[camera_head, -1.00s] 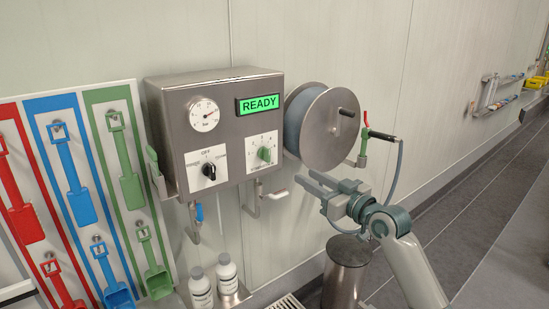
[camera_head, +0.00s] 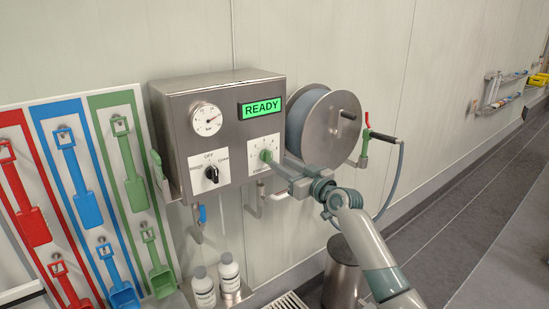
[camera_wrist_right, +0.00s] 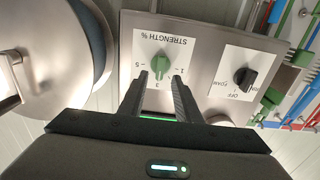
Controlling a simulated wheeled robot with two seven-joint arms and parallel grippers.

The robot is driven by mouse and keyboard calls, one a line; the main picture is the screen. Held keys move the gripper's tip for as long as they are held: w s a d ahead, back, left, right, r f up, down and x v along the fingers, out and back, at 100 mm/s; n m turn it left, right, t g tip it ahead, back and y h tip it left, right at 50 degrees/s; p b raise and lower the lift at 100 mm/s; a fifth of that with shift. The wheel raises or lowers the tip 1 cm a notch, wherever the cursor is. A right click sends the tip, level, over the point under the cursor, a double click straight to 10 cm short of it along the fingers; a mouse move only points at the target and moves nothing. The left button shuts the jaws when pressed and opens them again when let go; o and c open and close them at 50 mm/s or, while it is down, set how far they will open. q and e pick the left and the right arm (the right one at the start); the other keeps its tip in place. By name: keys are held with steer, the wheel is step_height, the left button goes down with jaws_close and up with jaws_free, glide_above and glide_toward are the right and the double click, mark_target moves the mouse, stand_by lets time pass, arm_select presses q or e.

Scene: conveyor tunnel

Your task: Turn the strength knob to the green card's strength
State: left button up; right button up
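The green strength knob (camera_head: 265,155) sits on a white dial plate at the lower right of the steel control box (camera_head: 228,163). In the right wrist view the knob (camera_wrist_right: 160,64) appears upside down, its long axis roughly in line with the 3 mark; 5 and 1 lie to either side. My right gripper (camera_head: 275,163) is at the knob. In the wrist view its two fingers (camera_wrist_right: 160,80) are apart, one on each side of the knob's near end; contact is unclear. No green card is clearly readable; a green-edged item (camera_head: 155,165) shows at the box's left side. My left gripper is not in view.
A black mode knob (camera_head: 212,174) is left of the strength knob, below a gauge (camera_head: 206,119). The display (camera_head: 261,108) reads READY. A hose reel (camera_head: 330,128) stands close right. Bottles (camera_head: 229,276) are below, coloured tools (camera_head: 84,207) left.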

mark_target(271, 158)
steer(key=shift+x, duration=2.45)
jaws_close()
